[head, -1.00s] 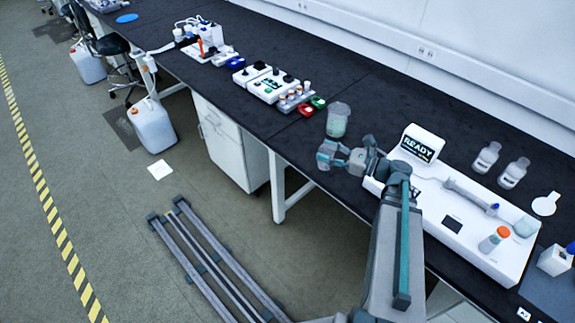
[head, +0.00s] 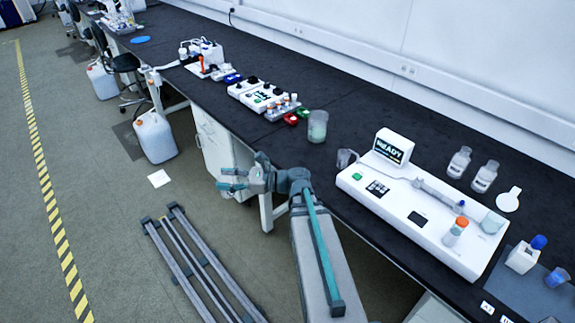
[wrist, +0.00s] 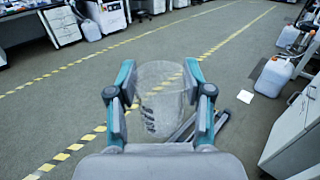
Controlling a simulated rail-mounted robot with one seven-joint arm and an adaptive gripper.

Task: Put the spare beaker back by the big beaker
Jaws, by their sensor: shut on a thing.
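My gripper (head: 232,180) is out over the floor in front of the bench edge in the head view. In the wrist view, my gripper (wrist: 160,98) is shut on a clear, empty-looking beaker, the spare beaker (wrist: 160,100), with dark marks on its wall. The beaker sits between the two teal-backed fingers and the floor shows through it. It is hard to make out in the head view. The big beaker (head: 317,127), with pale green contents, stands upright on the black bench, up and right of my gripper and well apart from it.
A small clear vessel (head: 346,159) stands by the white READY device (head: 390,147). Red and green caps (head: 296,117) and a vial rack (head: 283,107) lie left of the big beaker. Bare bench (head: 370,105) lies behind it. Rails (head: 205,265) are on the floor.

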